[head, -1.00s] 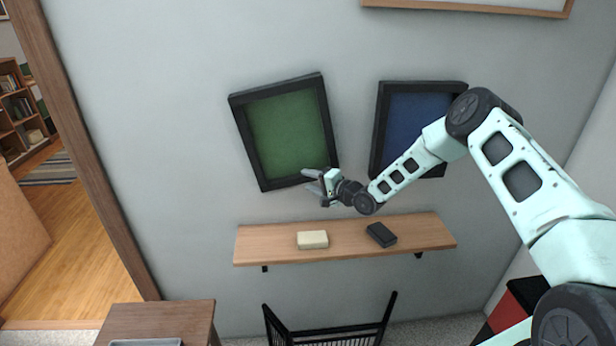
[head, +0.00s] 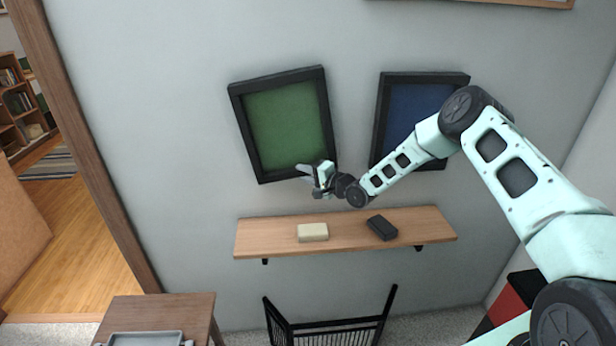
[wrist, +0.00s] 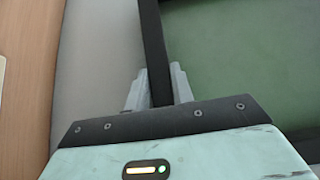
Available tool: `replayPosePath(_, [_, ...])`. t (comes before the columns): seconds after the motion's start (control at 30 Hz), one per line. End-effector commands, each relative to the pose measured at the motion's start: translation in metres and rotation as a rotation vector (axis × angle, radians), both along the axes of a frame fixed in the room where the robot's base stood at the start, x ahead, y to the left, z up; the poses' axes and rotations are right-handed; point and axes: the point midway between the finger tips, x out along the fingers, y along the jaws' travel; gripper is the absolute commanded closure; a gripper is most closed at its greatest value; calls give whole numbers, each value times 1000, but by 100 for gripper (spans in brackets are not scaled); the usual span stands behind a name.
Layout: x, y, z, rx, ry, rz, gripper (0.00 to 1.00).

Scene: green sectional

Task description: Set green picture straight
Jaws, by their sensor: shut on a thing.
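The green picture (head: 285,125) hangs on the wall in a black frame, tilted with its left side lower than its right. My gripper (head: 304,170) is at the lower edge of this frame, right of its middle. In the wrist view the dark frame bar (wrist: 152,35) runs between the two grey fingers (wrist: 158,88), which are shut on it. The green panel (wrist: 240,60) is to the right of the bar there. My gripper hides a small part of the lower edge in the head view.
A blue picture (head: 408,110) hangs to the right, partly behind my arm. Below is a wooden shelf (head: 275,238) with a cream block (head: 312,232) and a black block (head: 382,228). A black rack-like thing (head: 335,325) stands beneath. The wall left of the green picture is bare.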

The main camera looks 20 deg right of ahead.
Motion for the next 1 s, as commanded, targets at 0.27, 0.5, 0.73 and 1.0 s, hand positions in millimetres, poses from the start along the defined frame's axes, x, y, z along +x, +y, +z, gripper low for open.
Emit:
replayPosePath(0.27, [7,29,-14,105,-28,0,100])
replayPosePath(0.5, [11,45,-11,164,-39,0,100])
replayPosePath(0.73, [11,47,-9,171,-40,0,100])
replayPosePath(1.0, [11,46,-9,171,-40,0,55])
